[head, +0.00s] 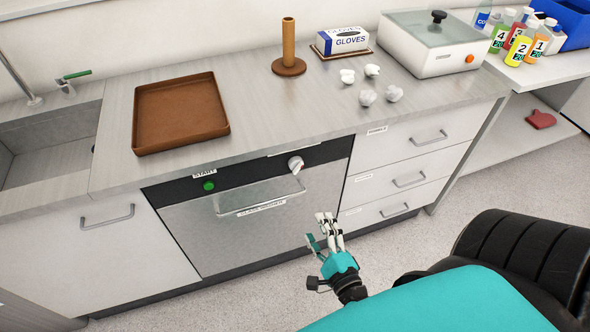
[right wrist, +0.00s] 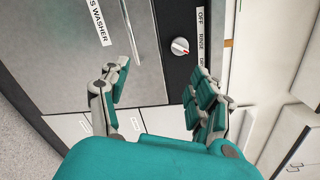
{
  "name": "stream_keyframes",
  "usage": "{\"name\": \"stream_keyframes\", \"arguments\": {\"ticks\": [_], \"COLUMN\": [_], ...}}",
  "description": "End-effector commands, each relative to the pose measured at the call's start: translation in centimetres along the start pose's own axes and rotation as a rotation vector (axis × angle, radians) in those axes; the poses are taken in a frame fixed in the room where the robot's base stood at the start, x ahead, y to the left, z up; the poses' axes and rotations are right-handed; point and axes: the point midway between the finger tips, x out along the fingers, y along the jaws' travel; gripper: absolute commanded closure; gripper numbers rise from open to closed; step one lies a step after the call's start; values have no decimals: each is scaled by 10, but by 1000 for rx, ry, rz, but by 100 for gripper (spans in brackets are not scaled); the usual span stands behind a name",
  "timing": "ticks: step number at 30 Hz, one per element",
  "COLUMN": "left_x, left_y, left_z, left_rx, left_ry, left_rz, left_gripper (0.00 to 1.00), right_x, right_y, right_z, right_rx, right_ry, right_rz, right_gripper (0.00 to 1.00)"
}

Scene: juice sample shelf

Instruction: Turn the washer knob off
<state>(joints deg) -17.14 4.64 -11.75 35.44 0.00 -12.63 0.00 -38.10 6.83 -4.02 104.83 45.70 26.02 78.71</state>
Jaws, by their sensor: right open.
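The washer knob (head: 296,164) is a round light knob with a red mark, on the black panel at the right of the glass washer front (head: 240,222). It also shows in the right wrist view (right wrist: 180,46), beside a label strip (right wrist: 201,38) reading OFF, RINSE and a partly hidden word. The knob's red mark points roughly toward the RINSE part of the strip. My right gripper (head: 326,224) is open and empty, below and right of the knob. In the right wrist view its fingers (right wrist: 157,85) are spread, with the knob ahead of them, not touched. My left gripper is not in view.
The washer's bar handle (head: 262,200) lies left of the knob, and a green START button (head: 208,186) sits farther left. The counter above holds a brown tray (head: 150,148), a glove box (head: 342,41) and crumpled white pieces. Drawers (head: 405,180) stand right of the washer.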

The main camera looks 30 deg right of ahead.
Motion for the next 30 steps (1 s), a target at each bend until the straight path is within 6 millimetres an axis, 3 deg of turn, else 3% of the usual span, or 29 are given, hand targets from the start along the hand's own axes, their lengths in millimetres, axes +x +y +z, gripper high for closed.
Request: {"name": "stream_keyframes", "arguments": {"ticks": [2, 5, 11, 24, 30], "left_x": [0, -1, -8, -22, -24], "left_y": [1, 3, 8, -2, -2], "left_z": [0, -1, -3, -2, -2], "left_rx": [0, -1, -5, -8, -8], "left_ry": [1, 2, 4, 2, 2], "left_rz": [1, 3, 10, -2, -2], "left_gripper": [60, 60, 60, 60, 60], "right_x": [0, 5, 37, 132, 162], "right_y": [-22, -34, -39, -44, -46], "right_z": [4, 6, 8, 7, 6], "right_rx": [91, 141, 145, 140, 139], "right_ry": [2, 2, 1, 0, 1], "right_rz": [-52, -79, -84, -79, -78], "right_gripper": [37, 37, 37, 37, 37]}}
